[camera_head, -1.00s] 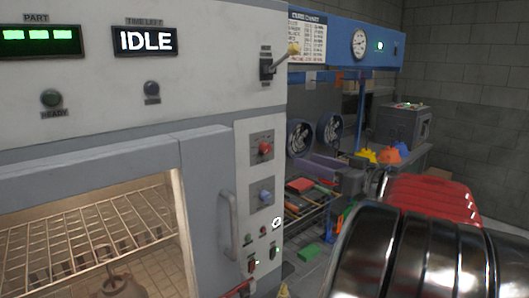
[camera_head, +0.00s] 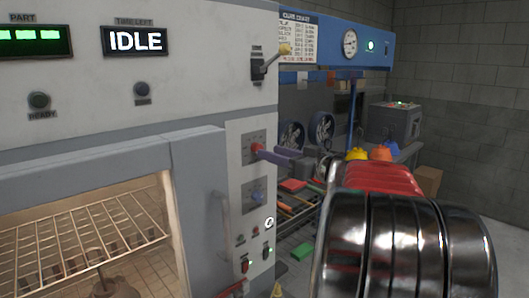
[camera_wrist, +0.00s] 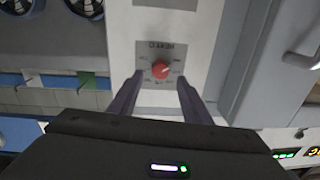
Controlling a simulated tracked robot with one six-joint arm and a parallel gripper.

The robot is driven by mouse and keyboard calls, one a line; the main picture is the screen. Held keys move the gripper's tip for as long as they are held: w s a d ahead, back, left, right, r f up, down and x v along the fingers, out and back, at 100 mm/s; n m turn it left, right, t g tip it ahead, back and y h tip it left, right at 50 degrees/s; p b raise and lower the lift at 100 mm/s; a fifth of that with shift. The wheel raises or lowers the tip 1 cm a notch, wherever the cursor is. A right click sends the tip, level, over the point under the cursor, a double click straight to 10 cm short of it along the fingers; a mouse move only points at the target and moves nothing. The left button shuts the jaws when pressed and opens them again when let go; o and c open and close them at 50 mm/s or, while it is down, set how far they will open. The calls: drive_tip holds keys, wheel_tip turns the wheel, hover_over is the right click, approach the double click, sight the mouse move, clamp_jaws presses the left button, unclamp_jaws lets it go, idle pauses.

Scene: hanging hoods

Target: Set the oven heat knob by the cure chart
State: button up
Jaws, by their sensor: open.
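The red knob (camera_head: 257,148) sits on a grey plate on the oven's right-hand panel. In the wrist view the red knob (camera_wrist: 160,70) appears between the two finger ends, its label upside down and hard to read. My gripper (camera_wrist: 160,79) is open, one finger on each side of the knob; contact is not clear. In the head view my gripper (camera_head: 272,153) reaches the knob from the right. The cure chart (camera_head: 298,42) hangs at the top right of the oven; its rows are too small to read. The oven display (camera_head: 135,40) reads IDLE.
A toggle lever (camera_head: 262,65) is above. The oven door handle (camera_head: 225,225) stands out left of the panel. A cart with coloured items (camera_head: 295,190) is behind, and a grey box (camera_head: 396,122) is at the back.

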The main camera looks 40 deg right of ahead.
sight(257, 148)
drive_tip(key=shift+w+a, duration=0.1)
drive_tip(key=shift+w, duration=1.75)
drive_tip(key=shift+c, duration=0.2)
drive_tip(key=c, duration=0.9)
drive_tip(key=shift+a, duration=0.25)
drive_tip(key=shift+c, duration=0.5)
drive_tip(key=shift+d, duration=0.15)
